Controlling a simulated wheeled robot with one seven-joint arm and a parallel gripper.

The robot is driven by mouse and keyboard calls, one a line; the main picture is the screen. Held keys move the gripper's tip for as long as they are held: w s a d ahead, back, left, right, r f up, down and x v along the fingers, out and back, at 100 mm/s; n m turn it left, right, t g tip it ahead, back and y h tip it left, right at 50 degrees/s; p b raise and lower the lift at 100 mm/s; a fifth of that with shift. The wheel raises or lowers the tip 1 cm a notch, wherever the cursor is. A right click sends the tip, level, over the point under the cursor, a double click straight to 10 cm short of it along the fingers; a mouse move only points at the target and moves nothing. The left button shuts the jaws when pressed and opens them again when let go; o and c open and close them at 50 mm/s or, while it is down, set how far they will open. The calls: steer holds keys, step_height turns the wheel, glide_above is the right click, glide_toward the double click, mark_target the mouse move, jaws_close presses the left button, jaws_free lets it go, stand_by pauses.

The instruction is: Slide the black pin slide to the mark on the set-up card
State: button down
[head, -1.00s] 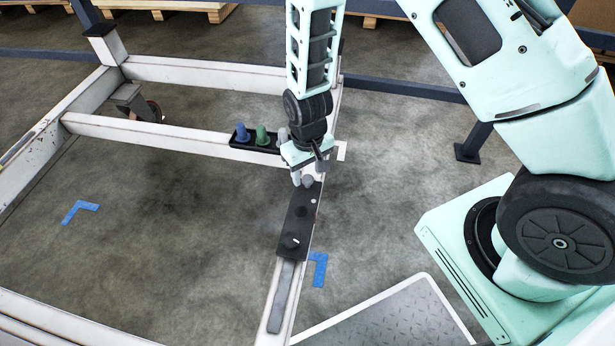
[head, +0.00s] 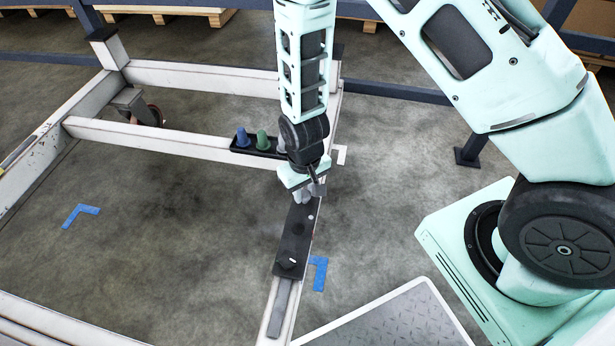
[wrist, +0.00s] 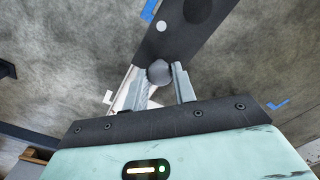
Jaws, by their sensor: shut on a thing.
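The black pin slide (head: 293,243) lies along the white frame beam, over a grey rail (head: 279,298) that shows at its near end. A dark round knob and a small white mark show near its near end. My gripper (head: 303,197) is at the far end of the slide, shut on its grey round knob. In the wrist view the knob (wrist: 159,72) sits between the two fingers of my gripper (wrist: 163,82), with the black slide (wrist: 190,38) and a white dot beyond it. I cannot make out the set-up card in either view.
A black tray (head: 268,152) with a blue plug (head: 242,138) and a green plug (head: 262,139) sits on the cross beam (head: 180,142), partly behind my wrist. Blue floor marks (head: 319,273) lie beside the beam. A chequered metal plate (head: 385,325) is at the near right.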

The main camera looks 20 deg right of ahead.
steer(key=p, duration=0.2)
glide_toward(295, 242)
step_height(295, 242, down, 5)
steer(key=shift+f, duration=0.1)
steer(key=c, duration=1.1)
jaws_free()
steer(key=shift+c, duration=0.2)
steer(key=shift+w+r, duration=0.1)
steer(key=shift+r, duration=0.25)
step_height(295, 242, up, 17)
steer(key=p, duration=0.5)
